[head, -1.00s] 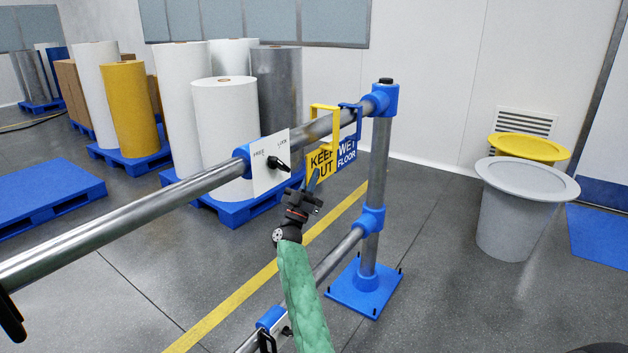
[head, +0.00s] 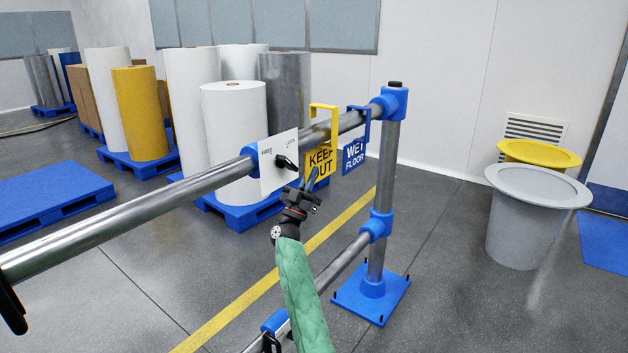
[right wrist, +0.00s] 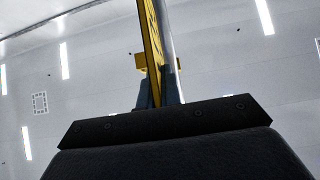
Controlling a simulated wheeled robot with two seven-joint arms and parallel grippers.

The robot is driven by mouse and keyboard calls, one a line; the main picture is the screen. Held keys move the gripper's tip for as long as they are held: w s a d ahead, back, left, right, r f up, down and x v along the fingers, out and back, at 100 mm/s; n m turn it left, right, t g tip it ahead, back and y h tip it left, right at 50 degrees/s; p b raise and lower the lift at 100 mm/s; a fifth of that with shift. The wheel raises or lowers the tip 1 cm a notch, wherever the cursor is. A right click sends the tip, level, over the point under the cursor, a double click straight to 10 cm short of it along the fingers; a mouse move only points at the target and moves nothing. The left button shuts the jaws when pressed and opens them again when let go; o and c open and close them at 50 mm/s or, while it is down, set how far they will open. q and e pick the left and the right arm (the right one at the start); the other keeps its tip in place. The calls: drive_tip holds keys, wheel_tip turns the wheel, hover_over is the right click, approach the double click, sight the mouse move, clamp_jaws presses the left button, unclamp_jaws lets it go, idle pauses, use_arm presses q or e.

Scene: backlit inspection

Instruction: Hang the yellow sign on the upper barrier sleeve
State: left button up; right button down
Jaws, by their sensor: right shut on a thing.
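The yellow KEEP OUT sign (head: 319,164) is in my right gripper (head: 312,183), whose blue fingers are shut on its lower part. In the right wrist view the sign (right wrist: 152,40) stands edge-on between the fingers (right wrist: 158,92). Its yellow hook (head: 323,106) appears to straddle the upper rail (head: 190,185); I cannot tell whether it rests on it. The blue upper sleeve (head: 250,152) is left of the sign, partly hidden by a white FREE/LOCK plate (head: 279,164) with a black lever (head: 285,161). My left gripper does not show.
A blue WET FLOOR sign (head: 354,157) hangs on the rail just right of the yellow sign. The blue-jointed post (head: 388,150) stands beyond it. A lower rail (head: 340,265) runs beside my right arm. Grey (head: 525,225) and yellow (head: 540,153) bins stand right.

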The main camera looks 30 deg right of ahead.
drive_tip(key=shift+w+a+f+b, duration=0.15)
drive_tip(key=shift+f+b, duration=0.4)
drive_tip(key=shift+f, duration=1.3)
drive_tip(key=c, duration=1.5)
unclamp_jaws()
